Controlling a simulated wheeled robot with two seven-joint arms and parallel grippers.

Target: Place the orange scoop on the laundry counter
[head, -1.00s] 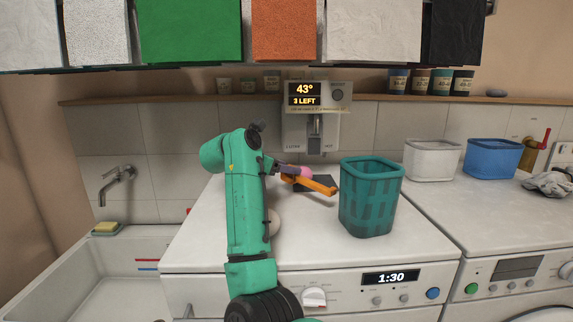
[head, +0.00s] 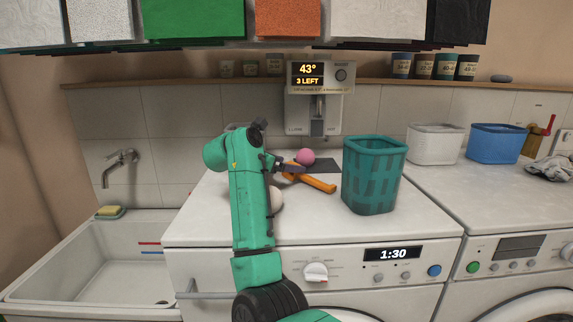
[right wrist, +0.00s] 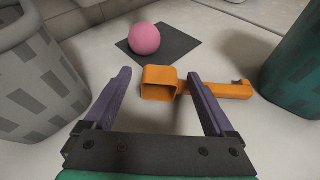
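The orange scoop (head: 316,184) lies on the white laundry counter (head: 310,222), left of the teal basket. In the right wrist view the scoop's square cup (right wrist: 160,72) faces me between my spread fingertips, and its handle runs right past the right finger. My right gripper (head: 283,169) is open at the scoop; it also shows in the right wrist view (right wrist: 160,88) with its two purple fingers wide apart. No grip on the scoop shows. My left gripper is not in view.
A pink ball (head: 305,157) sits on a dark square plate (head: 326,165) behind the scoop. The teal basket (head: 374,178) stands to the right. A grey-white basket (right wrist: 38,85) stands left of my gripper, mostly hidden by my arm in the head view. A sink (head: 80,250) is at left.

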